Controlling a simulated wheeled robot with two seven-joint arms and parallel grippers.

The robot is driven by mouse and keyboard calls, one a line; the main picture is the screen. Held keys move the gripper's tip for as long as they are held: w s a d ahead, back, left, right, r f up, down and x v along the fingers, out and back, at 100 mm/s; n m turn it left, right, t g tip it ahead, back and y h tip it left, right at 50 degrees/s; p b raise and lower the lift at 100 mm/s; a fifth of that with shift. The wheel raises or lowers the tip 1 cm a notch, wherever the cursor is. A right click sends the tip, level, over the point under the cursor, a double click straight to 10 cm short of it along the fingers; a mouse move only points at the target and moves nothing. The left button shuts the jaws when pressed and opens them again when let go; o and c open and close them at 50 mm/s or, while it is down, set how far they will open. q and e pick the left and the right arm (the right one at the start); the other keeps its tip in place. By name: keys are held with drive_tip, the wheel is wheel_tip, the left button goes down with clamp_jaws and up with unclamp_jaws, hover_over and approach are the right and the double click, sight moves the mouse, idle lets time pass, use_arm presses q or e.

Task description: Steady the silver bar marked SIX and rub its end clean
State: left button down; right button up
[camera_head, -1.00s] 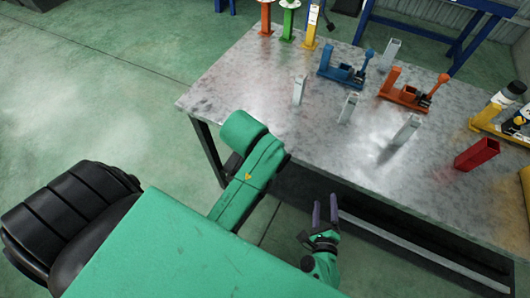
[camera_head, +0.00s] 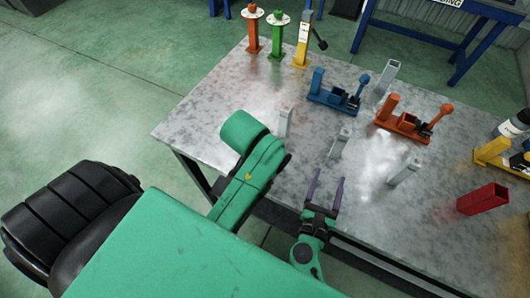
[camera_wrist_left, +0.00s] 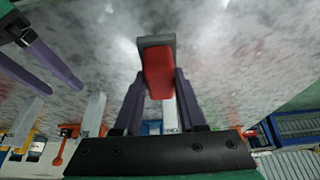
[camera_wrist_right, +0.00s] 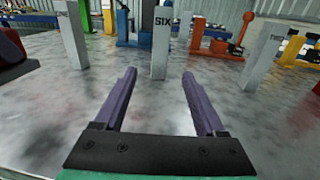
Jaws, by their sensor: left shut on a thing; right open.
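The silver bar marked SIX (camera_wrist_right: 160,45) stands upright on the metal table in the right wrist view. In the head view I take it to be the middle bar (camera_head: 338,143). It also shows in the left wrist view (camera_wrist_left: 90,118). My right gripper (camera_head: 327,177) is open and empty; its fingers point at the bar, short of it and apart from it. My left gripper (camera_wrist_left: 160,78) is shut on a red block with a grey edge (camera_wrist_left: 158,62). In the head view my left arm hides this gripper and the block.
Other silver bars stand to the left (camera_head: 285,122), right (camera_head: 404,172) and behind (camera_head: 388,75). A blue fixture (camera_head: 335,100), an orange fixture (camera_head: 402,125) and a red tube (camera_head: 482,199) are on the table (camera_head: 215,110). Coloured posts stand at the back.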

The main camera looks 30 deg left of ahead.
sight(337, 150)
drive_tip(key=shift+w+a+r, duration=0.1)
drive_tip(key=shift+w+r, duration=0.1)
drive_tip(key=shift+w, duration=0.6)
drive_tip(key=w, duration=0.7)
drive_tip(key=w+a, duration=0.1)
drive_tip(key=w, duration=0.2)
drive_tip(key=shift+w, duration=0.15)
clamp_jaws()
